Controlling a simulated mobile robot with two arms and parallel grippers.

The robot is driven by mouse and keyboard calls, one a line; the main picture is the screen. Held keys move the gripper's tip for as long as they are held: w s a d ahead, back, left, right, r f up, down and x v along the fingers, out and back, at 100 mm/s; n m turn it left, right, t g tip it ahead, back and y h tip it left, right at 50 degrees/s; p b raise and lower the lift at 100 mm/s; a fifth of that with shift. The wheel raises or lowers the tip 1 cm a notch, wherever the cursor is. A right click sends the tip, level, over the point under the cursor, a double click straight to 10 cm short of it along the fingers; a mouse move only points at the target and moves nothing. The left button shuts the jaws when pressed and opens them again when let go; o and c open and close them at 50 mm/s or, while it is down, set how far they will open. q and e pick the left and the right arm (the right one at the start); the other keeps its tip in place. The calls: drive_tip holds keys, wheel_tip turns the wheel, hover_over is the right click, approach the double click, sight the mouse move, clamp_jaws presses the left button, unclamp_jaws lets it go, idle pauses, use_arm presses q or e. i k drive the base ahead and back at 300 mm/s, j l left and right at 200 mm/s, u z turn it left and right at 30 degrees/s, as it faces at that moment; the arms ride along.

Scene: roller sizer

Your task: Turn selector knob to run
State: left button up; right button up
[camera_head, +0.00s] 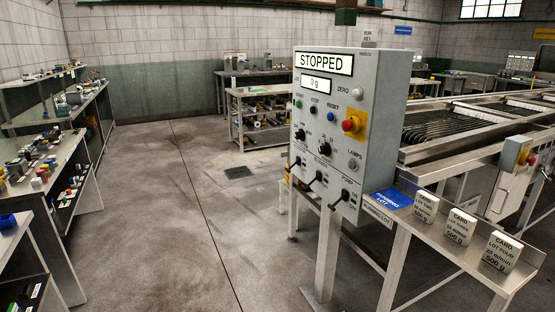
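A grey control panel (377,95) stands on legs right of centre. Its upper display (323,63) reads "STOPPED" and the smaller display (316,82) appears to read "0 g". Two black rotary knobs, a left one (300,134) and a right one (325,149), sit mid-panel; their labels and settings are too small to read. Several black handles or switches line the lower face, one of them (341,199) at lower right. A green button (299,104), a black button (314,110) and a blue button (331,117) sit above the knobs. Neither of my grippers is in view.
A red mushroom button (351,125) sits on a yellow plate on the panel. A shelf (462,247) at right holds a blue sign (391,198) and several lot cards. The roller machine (455,125) stands behind. Cluttered benches line the left. The floor (190,200) between is clear.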

sight(299, 135)
drive_tip(key=i, duration=1.2)
drive_tip(key=i+j+z, duration=0.1)
drive_tip(key=i, duration=1.1)
